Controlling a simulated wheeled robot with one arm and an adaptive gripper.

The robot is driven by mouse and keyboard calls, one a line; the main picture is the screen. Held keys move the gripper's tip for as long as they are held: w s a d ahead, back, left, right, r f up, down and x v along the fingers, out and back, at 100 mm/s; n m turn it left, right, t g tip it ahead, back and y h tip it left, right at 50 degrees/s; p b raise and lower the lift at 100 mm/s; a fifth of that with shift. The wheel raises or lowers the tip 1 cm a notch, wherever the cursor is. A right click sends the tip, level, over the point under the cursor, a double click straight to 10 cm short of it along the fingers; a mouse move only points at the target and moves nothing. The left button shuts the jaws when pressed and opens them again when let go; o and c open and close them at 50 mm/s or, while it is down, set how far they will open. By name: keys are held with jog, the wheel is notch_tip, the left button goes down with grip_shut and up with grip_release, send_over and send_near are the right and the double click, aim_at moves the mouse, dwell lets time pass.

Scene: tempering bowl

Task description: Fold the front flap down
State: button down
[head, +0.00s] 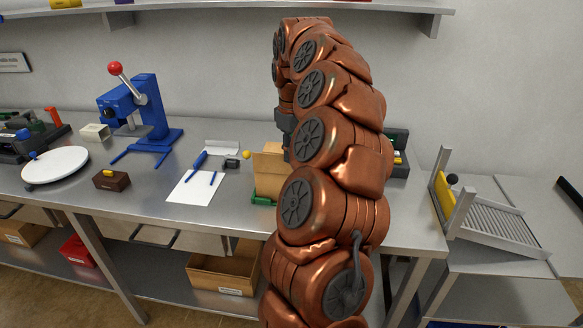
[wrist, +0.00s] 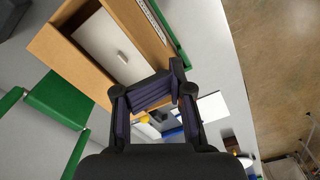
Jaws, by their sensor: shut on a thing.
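A tan cardboard box (head: 268,172) stands on the steel bench. My arm hides its right part in the head view. In the wrist view the open box (wrist: 62,48) is at the upper left, with a white item (wrist: 108,45) inside. A tan panel (wrist: 152,30) runs down its right side towards the fingertips. My gripper (wrist: 172,78) is at the lower right corner of the box, its fingers closed together at the tips. It is shut on the cardboard edge there, but the fingers hide most of the contact. My arm hides the gripper in the head view.
Green fixture parts (wrist: 62,100) stand close beside the box. To its left in the head view are a white sheet (head: 194,187), a blue press (head: 150,115) and a white round plate (head: 56,165). A slatted rack (head: 490,225) is at the right.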

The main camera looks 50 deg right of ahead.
jog(key=shift+w+d, duration=0.1)
jog(key=shift+w+d+f+p, duration=0.1)
jog(key=shift+w+d+p, duration=0.2)
jog(key=shift+d+p, duration=0.15)
jog(key=shift+w+d, duration=0.1)
jog(key=shift+d, duration=0.05)
jog(key=shift+w+d+f+p, duration=0.25)
jog(key=shift+d+f+p, duration=0.05)
jog(key=shift+d, duration=0.1)
jog(key=shift+w+d+f, duration=0.1)
dwell(0.4)
